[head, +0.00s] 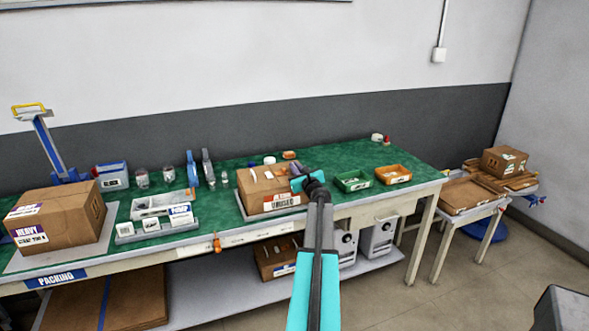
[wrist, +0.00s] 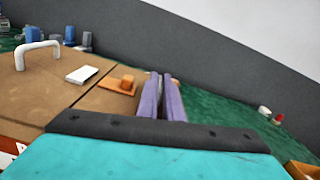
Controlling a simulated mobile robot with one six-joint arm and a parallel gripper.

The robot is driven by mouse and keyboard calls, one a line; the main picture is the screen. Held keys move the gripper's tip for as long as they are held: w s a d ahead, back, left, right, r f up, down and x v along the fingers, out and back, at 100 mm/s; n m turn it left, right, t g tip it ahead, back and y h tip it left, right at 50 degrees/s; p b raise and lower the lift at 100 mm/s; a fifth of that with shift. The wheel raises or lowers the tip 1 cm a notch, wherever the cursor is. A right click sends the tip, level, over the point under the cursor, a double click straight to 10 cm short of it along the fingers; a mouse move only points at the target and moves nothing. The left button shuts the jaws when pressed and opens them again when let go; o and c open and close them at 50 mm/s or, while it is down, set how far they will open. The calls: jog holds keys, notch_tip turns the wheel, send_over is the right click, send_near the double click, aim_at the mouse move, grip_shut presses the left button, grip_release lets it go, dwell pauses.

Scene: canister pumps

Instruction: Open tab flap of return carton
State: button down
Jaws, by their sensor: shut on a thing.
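The return carton (head: 268,188) is a brown box on the green bench top, with a label on its front. Its brown top (wrist: 60,88) fills the left of the wrist view. On that top are a white arched handle (wrist: 38,48), a small white block (wrist: 82,74) and an orange strip with a raised knob (wrist: 127,82). My gripper (head: 298,183) is at the carton's right side. In the wrist view its two purple fingers (wrist: 162,92) are close together at the carton's edge, right of the knob. They are shut on what seems the tab flap, mostly hidden between them.
A green bin (head: 353,181) and an orange bin (head: 393,175) stand right of the carton. A heavy carton (head: 58,217) and a grey tray (head: 164,203) are to the left. Bare green bench shows behind my gripper. A side table (head: 470,212) holds more cartons at far right.

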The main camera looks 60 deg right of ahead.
dwell(0.7)
jog(key=shift+a, duration=0.3)
jog(key=shift+d+r, duration=0.1)
jog(key=shift+d, duration=0.2)
